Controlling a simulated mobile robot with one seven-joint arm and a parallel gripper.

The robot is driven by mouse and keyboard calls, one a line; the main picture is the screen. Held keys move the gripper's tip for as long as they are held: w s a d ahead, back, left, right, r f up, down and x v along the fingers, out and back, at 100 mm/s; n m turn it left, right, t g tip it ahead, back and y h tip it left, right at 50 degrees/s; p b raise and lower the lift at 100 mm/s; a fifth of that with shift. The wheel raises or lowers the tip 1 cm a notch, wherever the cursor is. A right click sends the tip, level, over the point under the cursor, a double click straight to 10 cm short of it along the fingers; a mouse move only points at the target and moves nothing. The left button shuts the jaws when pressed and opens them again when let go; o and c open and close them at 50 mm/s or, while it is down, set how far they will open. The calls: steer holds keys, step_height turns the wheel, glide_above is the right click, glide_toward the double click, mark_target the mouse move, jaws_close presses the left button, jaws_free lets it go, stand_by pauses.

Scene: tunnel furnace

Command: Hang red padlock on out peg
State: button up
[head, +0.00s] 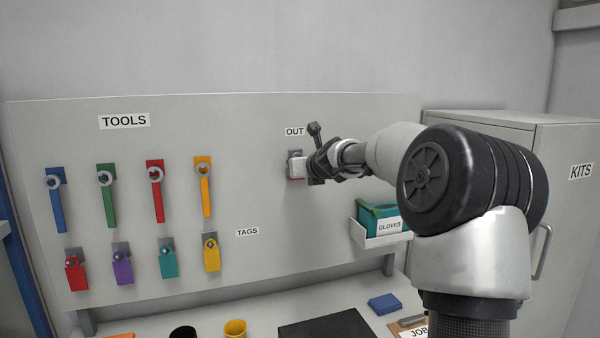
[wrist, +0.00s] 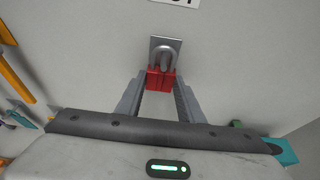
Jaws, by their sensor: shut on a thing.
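The red padlock (wrist: 161,79) is between the two fingers of my gripper (wrist: 160,88) in the wrist view. Its grey shackle points up toward the wall and overlaps the metal plate of the out peg (wrist: 154,43). I cannot tell whether the shackle is around the peg or just in front of it. In the head view my gripper (head: 303,170) is at the board just below the OUT label (head: 294,132). There the fingers and wrist hide most of the padlock and the peg.
Colored tools hang on the board at left, above a row of tags (head: 122,268). A glove holder (head: 381,236) is mounted below and right of my gripper. A KITS cabinet (head: 560,220) stands at right. A counter with cups and a dark mat (head: 327,328) lies below.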

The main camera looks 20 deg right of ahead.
stand_by(0.3)
steer(key=o, duration=1.6)
steer(key=shift+o, duration=0.2)
steer(key=s+b, duration=0.9)
steer(key=s, duration=0.1)
steer(key=shift+b, duration=0.3)
steer(key=shift+f, duration=0.1)
